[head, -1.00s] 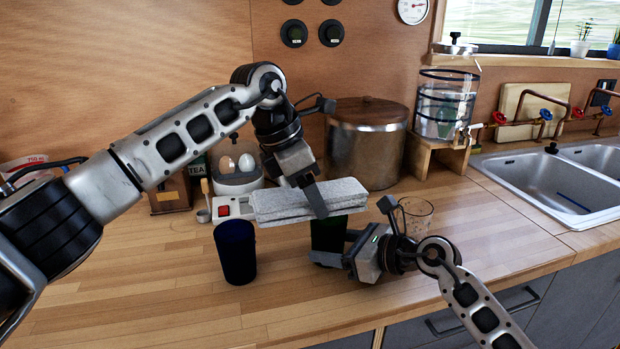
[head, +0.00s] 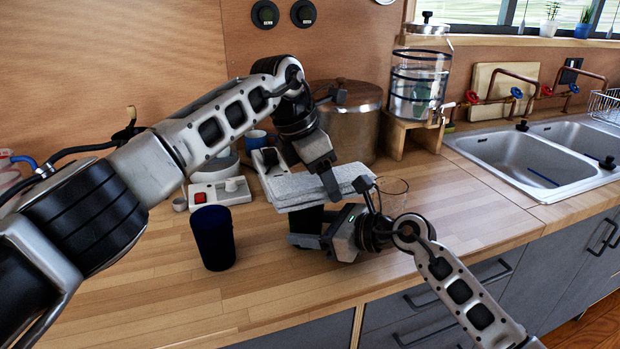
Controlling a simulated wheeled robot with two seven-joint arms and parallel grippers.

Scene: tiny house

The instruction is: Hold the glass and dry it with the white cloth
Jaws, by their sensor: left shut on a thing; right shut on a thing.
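My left gripper (head: 328,184) is shut on the folded white cloth (head: 292,187), which looks light grey and is tilted. The cloth is directly above a dark glass (head: 308,219) and hides its rim. I cannot tell whether cloth and glass touch. My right gripper (head: 308,238) is shut on this glass from the right, low over the counter. Most of the glass is hidden by the cloth and the gripper. A dark blue glass (head: 213,238) stands upright to the left, held by nothing. A clear glass (head: 392,196) stands behind my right gripper.
The wooden counter (head: 150,270) is clear at front left. A metal pot (head: 350,125) and a water dispenser (head: 418,85) on a wooden stand are behind. A white power strip (head: 220,192) lies behind the blue glass. The sink (head: 525,158) is at right.

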